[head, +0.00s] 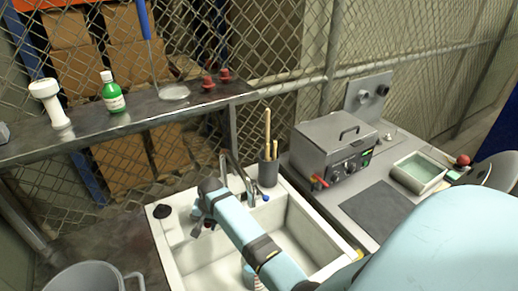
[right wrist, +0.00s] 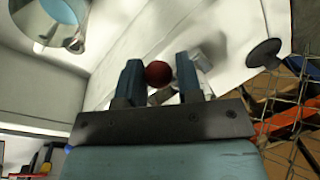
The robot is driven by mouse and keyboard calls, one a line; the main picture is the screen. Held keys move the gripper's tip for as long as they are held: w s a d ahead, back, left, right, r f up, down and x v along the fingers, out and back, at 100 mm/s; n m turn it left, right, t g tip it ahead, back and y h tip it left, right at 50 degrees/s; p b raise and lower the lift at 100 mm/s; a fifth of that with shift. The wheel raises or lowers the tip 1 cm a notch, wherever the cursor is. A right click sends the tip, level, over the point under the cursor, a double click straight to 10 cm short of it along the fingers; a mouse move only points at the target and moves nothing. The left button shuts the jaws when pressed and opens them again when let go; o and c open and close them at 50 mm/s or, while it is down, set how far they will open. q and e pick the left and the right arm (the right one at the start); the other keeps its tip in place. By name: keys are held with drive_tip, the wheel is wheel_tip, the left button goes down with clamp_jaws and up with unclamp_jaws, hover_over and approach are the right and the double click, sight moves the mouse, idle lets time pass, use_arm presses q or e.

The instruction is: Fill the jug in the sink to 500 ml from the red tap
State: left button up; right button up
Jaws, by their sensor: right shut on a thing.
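The white sink (head: 172,262) is in the middle of the head view. My right gripper (head: 200,222) reaches down at its left rear, mostly hidden by my own arm. In the right wrist view its two dark fingers (right wrist: 158,80) are shut on the round red tap knob (right wrist: 158,72). The jug (right wrist: 40,42) stands in the sink at the upper left of that view, with something blue inside. In the head view only a small bluish part of the jug (head: 248,275) shows beside my arm. Its level cannot be read. My left gripper is out of view.
A metal spout (head: 251,190) stands at the sink's rear rim, near a dark pot of wooden tools (head: 268,172). A black round thing (head: 162,211) sits at the left corner. A metal bath (head: 335,150) stands right. A grey bucket-like vessel (head: 85,279) is front left.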

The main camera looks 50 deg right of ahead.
drive_tip(key=shift+w+d+r, duration=0.15)
drive_tip(key=shift+d, duration=0.2)
drive_tip(key=shift+w+a+r, duration=0.15)
drive_tip(key=shift+w+a, duration=0.15)
drive_tip(key=shift+a, duration=0.5)
drive_tip(key=shift+w+a, duration=0.35)
drive_tip(key=shift+a, duration=0.2)
drive_tip(key=shift+w+a, duration=0.3)
drive_tip(key=shift+a, duration=0.25)
drive_tip(key=shift+c, duration=0.4)
drive_tip(key=shift+a, duration=0.1)
drive_tip(key=shift+f, duration=0.25)
drive_tip(key=shift+s, duration=0.1)
